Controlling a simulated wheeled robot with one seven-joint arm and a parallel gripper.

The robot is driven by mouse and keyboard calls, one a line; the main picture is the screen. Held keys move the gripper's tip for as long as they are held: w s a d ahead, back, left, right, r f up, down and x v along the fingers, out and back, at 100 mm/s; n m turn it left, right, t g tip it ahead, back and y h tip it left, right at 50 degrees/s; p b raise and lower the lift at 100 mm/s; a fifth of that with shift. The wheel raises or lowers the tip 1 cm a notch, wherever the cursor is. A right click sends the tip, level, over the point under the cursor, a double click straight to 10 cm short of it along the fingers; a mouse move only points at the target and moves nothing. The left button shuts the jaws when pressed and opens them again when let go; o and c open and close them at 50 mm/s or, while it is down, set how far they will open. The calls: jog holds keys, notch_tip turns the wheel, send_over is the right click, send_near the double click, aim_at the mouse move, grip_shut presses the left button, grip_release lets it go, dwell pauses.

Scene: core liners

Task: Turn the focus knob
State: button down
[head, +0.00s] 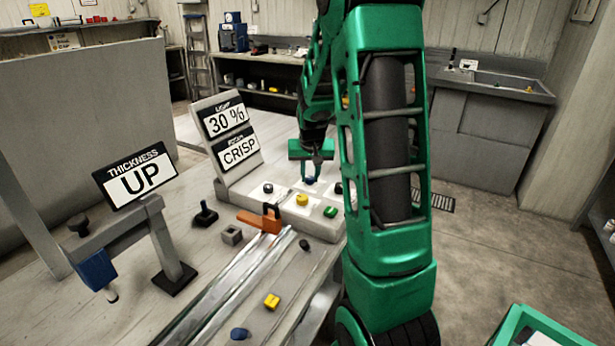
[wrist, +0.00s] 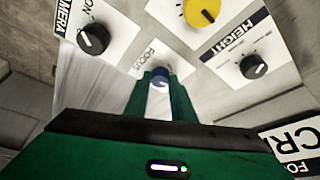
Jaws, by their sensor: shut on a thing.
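The focus knob is a small blue knob (wrist: 159,75) on a white panel labelled FOCUS in the wrist view. My gripper (wrist: 160,84) has its two green fingers closed around this knob, one on each side. In the head view my gripper (head: 314,175) points down onto the console (head: 322,226) at its far side, and the blue knob (head: 309,181) shows between the fingertips. The lower sign (head: 238,151) on the upright panel reads CRISP. The knob's pointer mark cannot be made out.
A yellow knob (wrist: 202,12), a black HEIGHT knob (wrist: 253,66) and another black knob (wrist: 93,38) sit close around my fingers. A green knob (head: 330,212) and an orange clamp (head: 260,220) stand nearer. A THICKNESS UP sign (head: 138,177) stands at left.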

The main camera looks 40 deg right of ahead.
jog(key=shift+a, duration=0.1)
jog(key=c, duration=1.5)
grip_release()
jog(key=v, duration=1)
jog(key=shift+a+r, duration=0.1)
jog(key=shift+r, duration=0.2)
jog(key=shift+s, duration=0.1)
